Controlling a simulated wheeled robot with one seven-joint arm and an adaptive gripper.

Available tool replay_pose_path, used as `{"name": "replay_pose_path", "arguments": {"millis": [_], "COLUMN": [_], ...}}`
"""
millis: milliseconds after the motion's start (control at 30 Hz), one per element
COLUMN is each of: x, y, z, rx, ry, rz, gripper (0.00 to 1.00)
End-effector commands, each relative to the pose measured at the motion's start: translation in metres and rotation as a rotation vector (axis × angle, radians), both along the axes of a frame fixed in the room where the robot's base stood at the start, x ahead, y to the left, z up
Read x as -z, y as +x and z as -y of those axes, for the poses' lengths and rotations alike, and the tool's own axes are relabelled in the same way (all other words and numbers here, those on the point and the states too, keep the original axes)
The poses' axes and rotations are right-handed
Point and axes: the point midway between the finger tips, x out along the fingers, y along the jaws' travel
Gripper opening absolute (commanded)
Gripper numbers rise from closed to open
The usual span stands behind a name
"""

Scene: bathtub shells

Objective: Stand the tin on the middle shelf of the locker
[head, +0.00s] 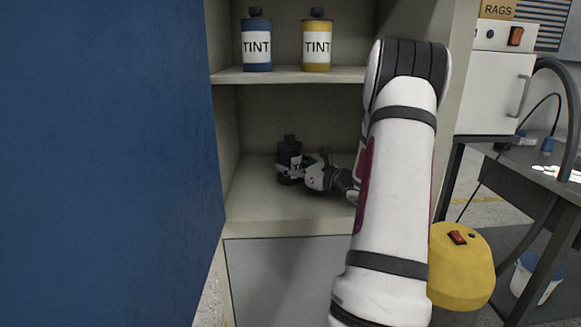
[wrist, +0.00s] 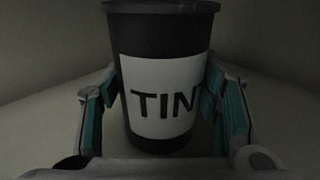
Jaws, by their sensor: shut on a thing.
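A dark tin (head: 289,160) with a capped top is upright inside the locker, in the compartment below the shelf with the two other tins. My gripper (head: 302,172) reaches in from the right and is shut on it. In the wrist view the tin (wrist: 160,60) stands between both fingers (wrist: 165,105), its white label reading "TIN" with the rest hidden by the right finger. The tin's base appears at or very near the shelf surface (head: 255,205); I cannot tell if it touches. The locker (head: 226,130) is open at the front.
A blue tin (head: 257,52) and a yellow tin (head: 316,54) stand on the upper shelf (head: 285,75). The blue door (head: 105,160) fills the left side. A dark bench (head: 530,165) with a white box (head: 492,85) stands at right. The compartment has free room around the tin.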

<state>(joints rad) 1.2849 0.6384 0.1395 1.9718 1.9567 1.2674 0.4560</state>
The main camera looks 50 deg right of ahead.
Motion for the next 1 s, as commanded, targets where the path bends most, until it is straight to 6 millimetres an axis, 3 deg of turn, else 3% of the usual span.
{"name": "replay_pose_path", "arguments": {"millis": [233, 267, 333, 733, 1000], "x": [0.000, 0.002, 0.002, -0.002, -0.001], "y": [0.000, 0.000, 0.000, 0.000, -0.044], "z": [0.000, 0.000, 0.000, 0.000, -0.002], "rx": [-0.001, 0.000, 0.000, 0.000, 0.004], "ry": [-0.002, 0.000, 0.000, 0.000, 0.001], "rz": [0.005, 0.000, 0.000, 0.000, -0.002], "gripper": [0.00, 0.62, 0.77, 0.77, 0.77]}}
